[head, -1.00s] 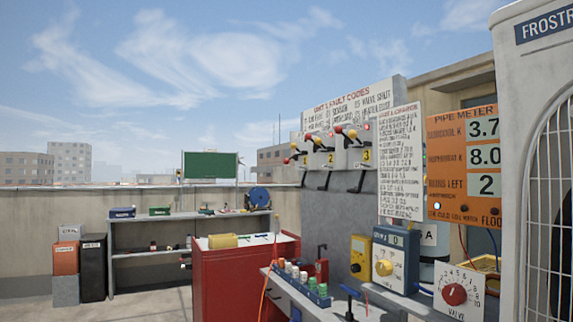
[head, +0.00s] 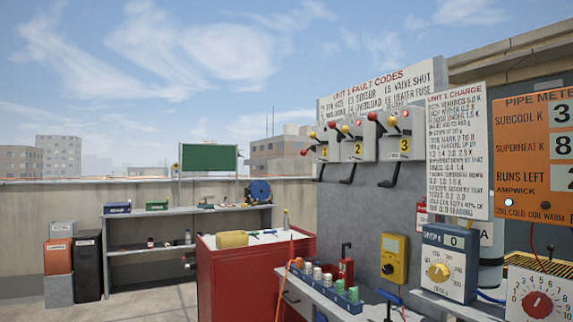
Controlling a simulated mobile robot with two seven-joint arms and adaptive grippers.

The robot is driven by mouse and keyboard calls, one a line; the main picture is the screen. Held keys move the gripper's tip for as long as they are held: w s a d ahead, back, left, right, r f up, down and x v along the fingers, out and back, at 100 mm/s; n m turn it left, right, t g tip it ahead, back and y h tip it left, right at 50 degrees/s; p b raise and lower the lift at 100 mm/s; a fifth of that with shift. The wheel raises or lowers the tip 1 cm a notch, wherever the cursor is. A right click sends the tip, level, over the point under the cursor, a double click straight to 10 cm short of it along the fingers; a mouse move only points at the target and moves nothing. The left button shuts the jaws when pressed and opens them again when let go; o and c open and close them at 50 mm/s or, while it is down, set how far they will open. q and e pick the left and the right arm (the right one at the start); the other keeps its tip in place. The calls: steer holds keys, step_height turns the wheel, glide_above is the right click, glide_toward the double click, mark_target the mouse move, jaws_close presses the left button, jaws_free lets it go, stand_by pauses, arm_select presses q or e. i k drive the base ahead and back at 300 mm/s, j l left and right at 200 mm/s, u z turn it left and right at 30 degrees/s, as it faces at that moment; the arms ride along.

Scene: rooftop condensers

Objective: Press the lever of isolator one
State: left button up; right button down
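Isolator one (head: 325,142) is the leftmost of three grey boxes on the grey panel, with a yellow 1 label. A red ball and a yellow ball show at its left side, and a black lever (head: 319,172) hangs beneath it. Isolator two (head: 358,146) and isolator three (head: 404,142) stand to its right, each with its own balls and black lever; red lights show on both. Isolator one is partly hidden by its neighbour. Neither of my grippers is in view.
A red cabinet (head: 240,290) stands in front and left of the panel. A shelf (head: 180,216) stands by the far wall.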

mark_target(303, 153)
steer(key=i+j+u, duration=0.1)
steer(key=i+j, duration=0.15)
steer(key=i, duration=0.15)
steer(key=i+j+u, duration=0.1)
steer(key=i+j, duration=0.15)
steer(key=i, duration=0.2)
steer(key=i+j+u, duration=0.1)
steer(key=i, duration=0.3)
steer(key=j, duration=0.1)
